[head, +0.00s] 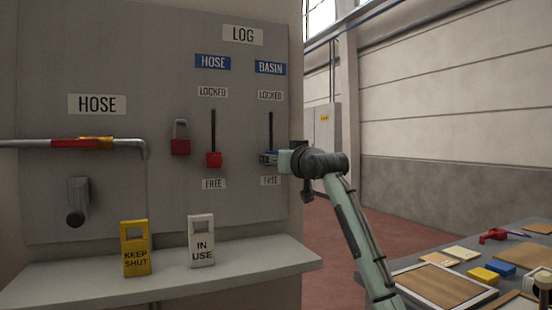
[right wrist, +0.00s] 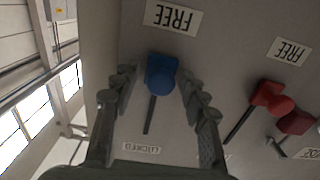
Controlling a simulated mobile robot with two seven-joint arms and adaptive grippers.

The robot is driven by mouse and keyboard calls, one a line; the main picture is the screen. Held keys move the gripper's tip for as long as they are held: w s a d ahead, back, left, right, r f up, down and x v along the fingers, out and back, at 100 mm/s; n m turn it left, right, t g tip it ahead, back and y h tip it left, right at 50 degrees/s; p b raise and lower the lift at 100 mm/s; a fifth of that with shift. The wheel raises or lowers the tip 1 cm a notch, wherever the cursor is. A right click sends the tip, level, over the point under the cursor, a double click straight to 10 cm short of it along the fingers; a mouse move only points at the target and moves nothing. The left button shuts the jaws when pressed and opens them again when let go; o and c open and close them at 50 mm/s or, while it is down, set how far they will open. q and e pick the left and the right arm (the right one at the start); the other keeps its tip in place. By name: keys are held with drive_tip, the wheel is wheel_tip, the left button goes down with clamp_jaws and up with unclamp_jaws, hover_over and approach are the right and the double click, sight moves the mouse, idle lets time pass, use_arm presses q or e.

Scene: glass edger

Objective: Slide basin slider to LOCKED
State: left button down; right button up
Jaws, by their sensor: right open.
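The basin slider's blue knob (right wrist: 162,74) sits at the FREE end of its dark slot (head: 271,128), under the blue BASIN sign (head: 270,68). The slot runs up to the LOCKED label (head: 270,96); the FREE label (head: 270,181) is just below the knob. In the right wrist view, which is upside down, my open right gripper (right wrist: 157,76) has one finger on each side of the knob, with gaps showing. In the head view the right gripper (head: 272,158) mostly hides the knob. My left gripper is not in view.
The hose slider's red knob (head: 214,159) is also at its FREE end, left of the basin slider. A red padlock (head: 180,138) hangs beside it. Yellow (head: 136,248) and white (head: 201,241) tags stand on the shelf (head: 240,263). A cluttered table (head: 410,262) is at right.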

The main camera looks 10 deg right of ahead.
sight(271, 115)
clamp_jaws()
wheel_tip(271, 115, up, 12)
drive_tip(key=shift+s+f, duration=0.1)
drive_tip(key=shift+f, duration=0.05)
idle(0.4)
unclamp_jaws()
drive_tip(key=shift+f, duration=0.1)
drive_tip(key=s+d, duration=0.2)
drive_tip(key=s, duration=0.9)
drive_tip(key=shift+s+d, duration=0.2)
drive_tip(key=shift+s, duration=0.15)
